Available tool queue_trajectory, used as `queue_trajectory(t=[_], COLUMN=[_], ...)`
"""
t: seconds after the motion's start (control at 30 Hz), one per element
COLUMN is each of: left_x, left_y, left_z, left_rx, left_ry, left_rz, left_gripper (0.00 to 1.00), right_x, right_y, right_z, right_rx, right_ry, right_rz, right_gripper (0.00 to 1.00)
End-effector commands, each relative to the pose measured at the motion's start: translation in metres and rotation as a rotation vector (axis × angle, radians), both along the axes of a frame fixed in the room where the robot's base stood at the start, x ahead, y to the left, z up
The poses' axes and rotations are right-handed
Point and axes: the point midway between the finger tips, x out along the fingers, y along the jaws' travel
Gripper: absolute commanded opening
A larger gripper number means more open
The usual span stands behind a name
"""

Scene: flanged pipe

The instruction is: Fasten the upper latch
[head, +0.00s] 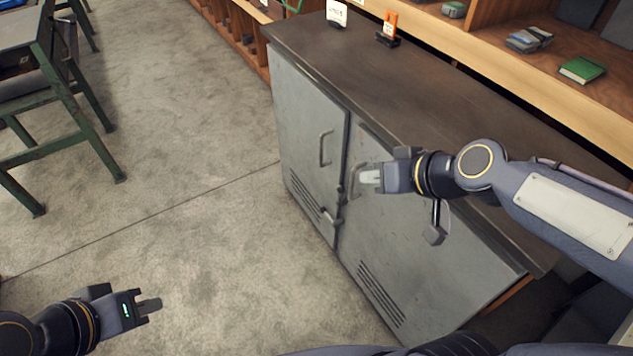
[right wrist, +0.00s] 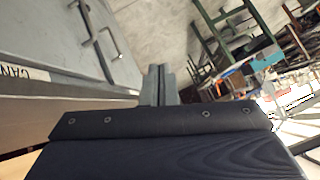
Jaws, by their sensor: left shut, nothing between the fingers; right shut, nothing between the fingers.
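A grey metal cabinet (head: 300,130) with two doors stands at the centre of the head view. Both doors look closed. A lever-like latch (head: 331,216) shows at the seam between the doors. A small dark fitting (head: 342,190) sits above it on the seam; I cannot tell if it is the upper latch or how it is set. My right gripper (head: 371,178) is shut and empty in front of the right door, just right of the seam, covering part of that door's handle (head: 355,181). Its closed fingers show in the right wrist view (right wrist: 158,82). My left gripper (head: 150,305) is shut and empty, low over the floor.
The left door has a bar handle (head: 325,148). The dark cabinet top (head: 400,85) carries a white card (head: 337,12) and an orange tag holder (head: 389,28). Wooden shelving (head: 500,55) stands behind. A green-legged table (head: 60,90) is at left. The floor between is clear.

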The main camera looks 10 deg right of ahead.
Motion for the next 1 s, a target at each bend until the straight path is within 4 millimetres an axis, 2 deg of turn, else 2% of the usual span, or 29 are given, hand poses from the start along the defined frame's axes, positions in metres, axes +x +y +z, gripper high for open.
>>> queue_trajectory(t=[0.03, 0.17, 0.27, 0.4, 0.6, 0.8, 1.0], left_x=[0.000, 0.000, 0.000, 0.000, 0.000, 0.000, 0.000], left_y=[0.000, 0.000, 0.000, 0.000, 0.000, 0.000, 0.000], left_z=[-0.013, -0.031, -0.047, -0.070, -0.101, -0.132, -0.161], left_rx=[0.000, 0.000, 0.000, 0.000, 0.000, 0.000, 0.000], left_ry=[0.000, 0.000, 0.000, 0.000, 0.000, 0.000, 0.000], left_rz=[0.000, 0.000, 0.000, 0.000, 0.000, 0.000, 0.000], left_gripper=[0.00, 0.00, 0.00, 0.00, 0.00, 0.00, 0.00], right_x=[0.019, 0.072, 0.117, 0.174, 0.235, 0.269, 0.275], right_y=[0.003, 0.008, 0.012, 0.017, 0.026, 0.037, 0.054], right_z=[-0.014, -0.036, -0.062, -0.109, -0.189, -0.273, -0.347], right_rx=[-0.012, -0.074, -0.157, -0.328, -0.659, -1.067, -1.503], right_ry=[-0.025, -0.114, -0.176, -0.249, -0.308, -0.319, -0.288], right_rz=[0.009, 0.009, -0.002, -0.022, -0.038, -0.020, 0.023], right_gripper=[0.00, 0.00, 0.00, 0.00, 0.00, 0.00, 0.00])
